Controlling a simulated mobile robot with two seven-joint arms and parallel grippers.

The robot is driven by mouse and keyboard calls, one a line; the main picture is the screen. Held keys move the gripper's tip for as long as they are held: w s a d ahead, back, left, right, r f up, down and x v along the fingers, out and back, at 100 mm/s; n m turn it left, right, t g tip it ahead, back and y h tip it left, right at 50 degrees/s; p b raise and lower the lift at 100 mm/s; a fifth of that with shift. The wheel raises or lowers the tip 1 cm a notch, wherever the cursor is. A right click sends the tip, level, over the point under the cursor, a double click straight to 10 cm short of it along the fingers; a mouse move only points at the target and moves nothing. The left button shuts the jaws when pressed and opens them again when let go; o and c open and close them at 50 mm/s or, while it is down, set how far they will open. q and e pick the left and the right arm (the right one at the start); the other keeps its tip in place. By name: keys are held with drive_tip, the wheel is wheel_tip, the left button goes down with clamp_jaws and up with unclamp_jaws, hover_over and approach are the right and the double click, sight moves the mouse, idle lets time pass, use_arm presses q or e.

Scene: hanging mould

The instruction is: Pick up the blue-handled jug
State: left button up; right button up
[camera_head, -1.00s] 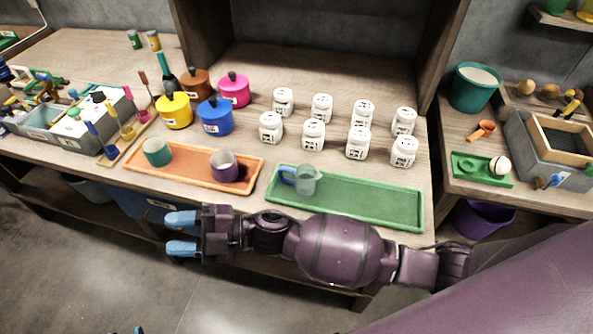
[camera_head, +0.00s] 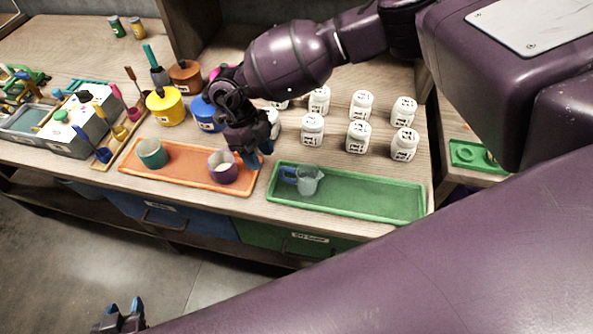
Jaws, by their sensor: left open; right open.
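The blue-handled jug (camera_head: 311,181) is a small clear grey-blue vessel standing upright at the left end of the green tray (camera_head: 375,203). Its blue handle (camera_head: 288,174) points left, towards the orange tray. My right gripper (camera_head: 259,155) hangs fingers down, left of and behind the jug, near the right end of the orange tray. It is open and apart from the jug, with its blue fingertips partly seen. My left gripper (camera_head: 121,312) is at the bottom left over the floor, open and empty, well away from the jug.
The orange tray (camera_head: 188,178) holds a teal cup (camera_head: 151,153) and a purple cup (camera_head: 224,167), the latter close to my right gripper. Several white jars (camera_head: 357,137) stand behind the green tray. Coloured pots (camera_head: 166,106) stand at the left. The green tray's right part is clear.

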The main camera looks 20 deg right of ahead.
sight(281, 173)
drive_tip(key=shift+h, duration=0.5)
drive_tip(key=d+f, duration=0.1)
drive_tip(key=f, duration=0.1)
drive_tip(key=d+f, duration=0.1)
drive_tip(key=d, duration=0.1)
drive_tip(key=shift+w+d+f, duration=0.15)
drive_tip(key=shift+f, duration=0.2)
drive_tip(key=shift+p+x, duration=0.55)
drive_tip(key=shift+x, duration=2.1)
drive_tip(key=shift+w, duration=0.1)
clamp_jaws()
